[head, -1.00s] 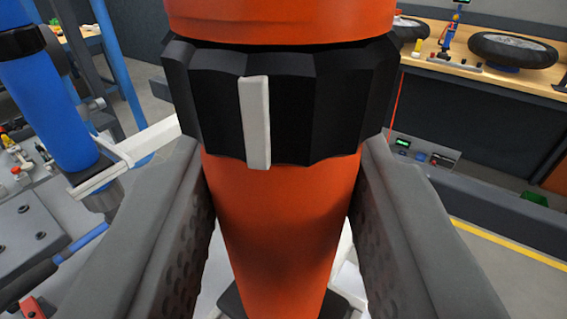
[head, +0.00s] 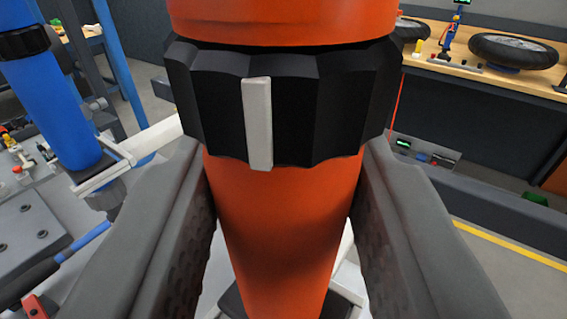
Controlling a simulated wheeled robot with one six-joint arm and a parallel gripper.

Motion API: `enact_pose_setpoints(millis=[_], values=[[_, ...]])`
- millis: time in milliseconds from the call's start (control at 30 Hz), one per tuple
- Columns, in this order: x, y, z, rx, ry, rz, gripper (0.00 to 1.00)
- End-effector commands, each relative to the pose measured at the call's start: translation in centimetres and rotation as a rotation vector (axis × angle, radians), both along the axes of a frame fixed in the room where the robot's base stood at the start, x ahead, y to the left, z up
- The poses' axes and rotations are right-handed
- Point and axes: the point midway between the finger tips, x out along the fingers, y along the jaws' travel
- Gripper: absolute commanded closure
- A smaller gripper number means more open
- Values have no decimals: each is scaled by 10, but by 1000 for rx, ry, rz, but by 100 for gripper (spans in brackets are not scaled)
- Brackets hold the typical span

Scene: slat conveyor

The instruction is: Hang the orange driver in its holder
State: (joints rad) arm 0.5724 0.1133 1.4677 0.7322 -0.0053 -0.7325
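The orange driver (head: 280,215) fills the middle of the head view, upright, with a faceted black collar (head: 215,105) bearing a pale vertical bar. My gripper (head: 283,200) has one grey finger on each side of the orange body, just below the collar. Both finger pads appear to meet its sides, so it looks shut on the driver. Part of a white frame (head: 346,265) and a dark grey piece show behind the driver's lower end. The driver hides most of these, so I cannot tell whether it rests in a holder.
A blue driver (head: 55,110) stands at the left in a white bracket (head: 125,155). A grey plate (head: 30,235) with a blue-handled tool lies below it. A wooden bench (head: 475,70) with a wheel (head: 515,50) stands at the back right. Floor shows at the right.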

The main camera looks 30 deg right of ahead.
Motion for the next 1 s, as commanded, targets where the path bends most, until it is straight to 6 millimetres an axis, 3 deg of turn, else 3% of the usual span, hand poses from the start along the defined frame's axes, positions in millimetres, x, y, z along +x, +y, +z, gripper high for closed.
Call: enact_pose_setpoints(millis=[1000], values=[[0,0,-7,1,1,-2,100]])
